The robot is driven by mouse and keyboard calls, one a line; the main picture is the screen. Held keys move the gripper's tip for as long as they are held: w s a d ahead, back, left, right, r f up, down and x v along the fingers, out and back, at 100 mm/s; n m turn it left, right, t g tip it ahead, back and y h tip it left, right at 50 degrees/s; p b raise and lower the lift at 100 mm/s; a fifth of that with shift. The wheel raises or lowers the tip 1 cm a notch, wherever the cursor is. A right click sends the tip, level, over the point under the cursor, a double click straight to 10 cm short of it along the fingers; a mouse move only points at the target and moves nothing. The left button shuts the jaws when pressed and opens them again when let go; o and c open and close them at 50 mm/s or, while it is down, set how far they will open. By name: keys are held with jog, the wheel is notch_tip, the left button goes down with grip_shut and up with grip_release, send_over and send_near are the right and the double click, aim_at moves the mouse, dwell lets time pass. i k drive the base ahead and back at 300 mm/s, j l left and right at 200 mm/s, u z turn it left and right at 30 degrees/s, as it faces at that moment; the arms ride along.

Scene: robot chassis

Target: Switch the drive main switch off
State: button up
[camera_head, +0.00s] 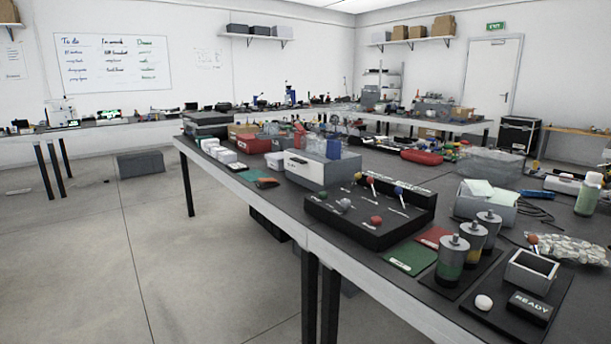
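A black control panel (340,222) with a raised back strip stands on the dark-topped workbench (450,310). Its front face carries a green knob (323,196), a grey switch-like piece (345,204) and a red knob (376,220). Behind them are levers with ball tips, among them a red one (371,180) and a blue one (398,190). The small white labels are too small to read, so I cannot tell which control is the drive main switch or how it is set. My gripper is not in view.
A green mat (411,257) and a red mat (433,237) lie right of the panel. Several grey cylinders (452,262) and a black "READY" block (530,308) stand further right. A white-grey box (315,170) is behind the panel.

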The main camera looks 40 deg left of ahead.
aim_at(358, 176)
jog(key=u, duration=1.2)
